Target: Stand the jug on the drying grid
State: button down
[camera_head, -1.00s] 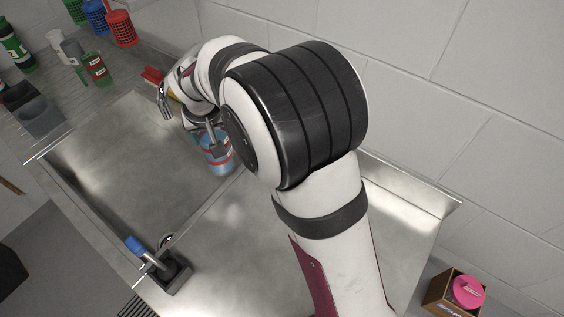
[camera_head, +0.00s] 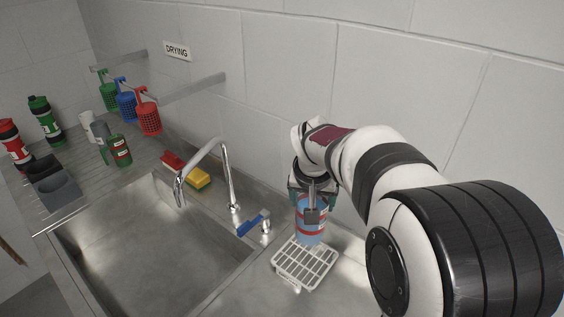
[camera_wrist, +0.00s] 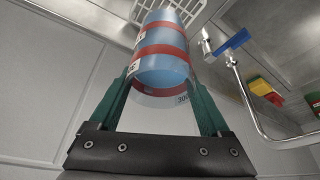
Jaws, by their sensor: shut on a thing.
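The jug (camera_head: 311,222) is a blue see-through vessel with red bands, held roughly upright at the rear edge of the drying grid. My gripper (camera_head: 313,196) is shut on it, and in the wrist view the green fingers (camera_wrist: 160,82) clasp the jug (camera_wrist: 162,50) from both sides. The drying grid (camera_head: 291,272) is a white wire rack on the steel counter right of the sink; part of it shows in the wrist view (camera_wrist: 118,22). I cannot tell whether the jug's base touches the grid.
A curved tap (camera_head: 226,178) and a blue-handled valve (camera_head: 254,224) stand left of the grid. A yellow sponge (camera_head: 198,178) lies behind the sink (camera_head: 150,245). Red, blue and green perforated cups hang on the wall, with bottles and tumblers at the far left.

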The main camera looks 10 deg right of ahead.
jog(key=shift+w+d+f+m, duration=0.15)
jog(key=shift+w+f+m, duration=0.25)
jog(key=shift+w+f, duration=0.75)
notch_tip(320, 180, down, 10)
jog(key=shift+w, duration=0.15)
jog(key=shift+f, duration=0.15)
grip_release()
jog(key=v, duration=1.2)
jog(key=shift+w, duration=0.1)
jog(key=s+a+g+y, duration=0.1)
jog(key=s+a+g, duration=0.1)
jog(key=s, duration=1.3)
jog(key=s+a+m+g+y, duration=0.1)
jog(key=s+a+g+y, duration=0.1)
jog(key=s, duration=1.3)
jog(key=shift+s+a, duration=0.3)
